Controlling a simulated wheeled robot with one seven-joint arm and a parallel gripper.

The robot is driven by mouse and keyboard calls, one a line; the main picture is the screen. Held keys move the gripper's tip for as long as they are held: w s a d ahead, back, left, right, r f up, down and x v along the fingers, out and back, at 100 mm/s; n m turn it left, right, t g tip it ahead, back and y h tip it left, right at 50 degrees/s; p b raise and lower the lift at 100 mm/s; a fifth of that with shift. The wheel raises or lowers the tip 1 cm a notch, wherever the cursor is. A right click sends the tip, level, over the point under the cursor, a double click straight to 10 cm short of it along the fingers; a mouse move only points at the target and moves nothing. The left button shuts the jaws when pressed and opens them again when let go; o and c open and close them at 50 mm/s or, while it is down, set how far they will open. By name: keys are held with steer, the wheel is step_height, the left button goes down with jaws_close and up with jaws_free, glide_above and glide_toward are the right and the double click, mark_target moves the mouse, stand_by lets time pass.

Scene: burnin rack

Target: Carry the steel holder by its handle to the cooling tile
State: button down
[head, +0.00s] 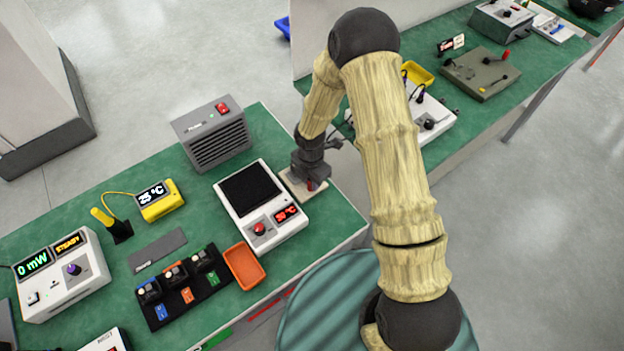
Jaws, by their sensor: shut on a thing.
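My gripper (312,180) points down over a small pale tile (296,189) to the right of the white hot plate, at the bench's right part. The tile looks like the cooling tile. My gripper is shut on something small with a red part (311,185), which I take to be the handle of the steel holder. The rest of the holder is hidden by my gripper or too small to make out. I cannot tell whether it touches the tile.
A white hot plate (227,212) with a dark top and red display stands just left of my gripper. A grey vented box (220,150) is behind it. An orange tray (245,266) and a black rack (182,311) are in front. Green bench is clear right of the tile.

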steer(key=shift+f, duration=0.2)
steer(key=c, duration=1.3)
jaws_free()
steer(key=shift+o, duration=0.2)
steer(key=shift+r, duration=0.1)
step_height(320, 180, up, 12)
steer(key=shift+f+b, duration=0.1)
steer(key=shift+b, duration=0.25)
steer(key=shift+w, duration=0.1)
